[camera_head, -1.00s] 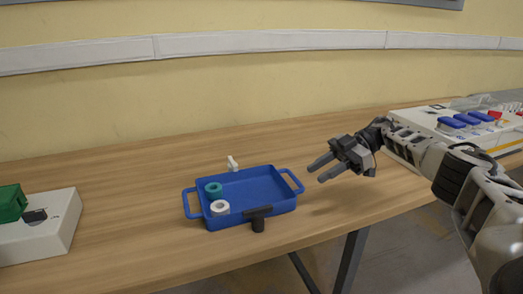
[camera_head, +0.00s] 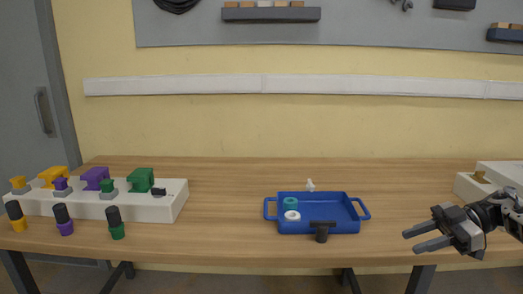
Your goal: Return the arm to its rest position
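My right gripper (camera_head: 429,238) is at the right of the head view, coming in from the right edge. Its two dark fingers point left and stand apart with nothing between them. It is to the right of the blue tray (camera_head: 340,226), apart from it, near the table's front edge. My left gripper does not show.
The wooden table (camera_head: 225,210) holds the tray with a teal ring (camera_head: 290,203) and a white ring (camera_head: 292,216). A black T-shaped piece (camera_head: 322,232) is at its front. A white socket box (camera_head: 150,207) stands left; another box (camera_head: 470,186) is partly hidden right.

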